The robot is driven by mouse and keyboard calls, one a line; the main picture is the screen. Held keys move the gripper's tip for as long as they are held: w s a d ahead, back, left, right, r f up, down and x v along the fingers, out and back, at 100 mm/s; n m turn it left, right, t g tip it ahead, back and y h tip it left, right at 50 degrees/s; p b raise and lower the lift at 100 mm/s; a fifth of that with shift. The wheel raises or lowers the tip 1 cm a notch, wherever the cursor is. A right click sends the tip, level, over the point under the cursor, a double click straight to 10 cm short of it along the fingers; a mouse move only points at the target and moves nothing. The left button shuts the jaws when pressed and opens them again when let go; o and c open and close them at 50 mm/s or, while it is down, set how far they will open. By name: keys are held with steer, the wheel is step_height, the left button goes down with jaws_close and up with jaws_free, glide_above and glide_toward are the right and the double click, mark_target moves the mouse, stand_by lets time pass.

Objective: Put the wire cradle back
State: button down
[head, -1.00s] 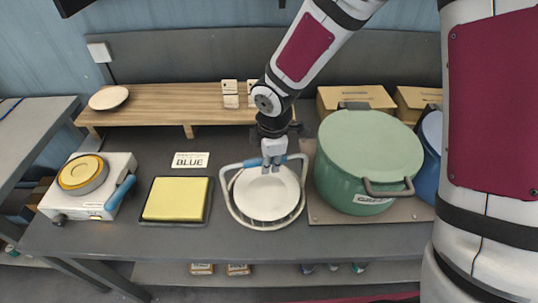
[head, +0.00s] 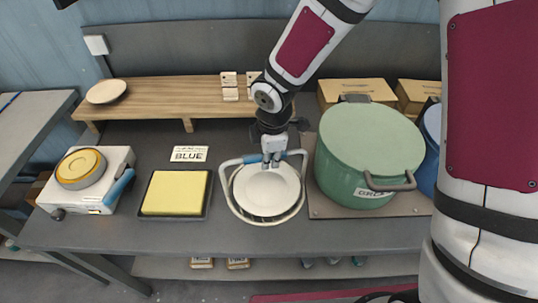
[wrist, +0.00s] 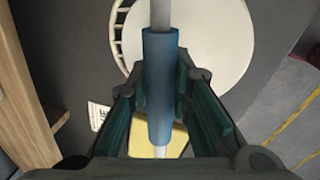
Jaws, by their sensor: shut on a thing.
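The wire cradle (head: 226,192) is a pale wire ring with a raised handle that has a blue grip (head: 252,158). It is at the middle of the bench, and a round white plate (head: 266,190) is inside it. My gripper (head: 272,160) is shut on the blue grip from above. In the wrist view the blue grip (wrist: 160,85) runs between my two fingers (wrist: 157,110), with the white plate (wrist: 195,40) beyond it. I cannot tell whether the cradle touches the bench or is slightly above it.
A black tray with a yellow pad (head: 175,192) lies to the left, below a card reading BLUE (head: 189,154). A white hotplate (head: 117,160) stands farther left. A large green pot (head: 368,150) stands close on the right. A wooden shelf (head: 165,97) is behind.

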steer(key=shift+f, duration=0.1)
stand_by(0.3)
steer(key=c, duration=1.4)
jaws_free()
steer(key=shift+o, duration=0.2)
step_height(320, 180, up, 12)
steer(key=s, duration=0.2)
steer(key=s+d+r+m+t+h, duration=0.2)
steer(key=s+d+r+m, duration=0.4)
steer(key=d+r+m, duration=0.4)
steer(key=s+d+r+m, duration=0.2)
steer(key=s+d+m, duration=0.1)
steer(key=s+m, duration=0.2)
steer(key=s+d+r+m+t+y, duration=0.1)
steer(key=s+d+r+m, duration=0.2)
steer(key=s+d+m, duration=0.1)
steer(key=s+m, duration=0.1)
steer(key=s, duration=0.1)
steer(key=shift+s+t+y, duration=0.3)
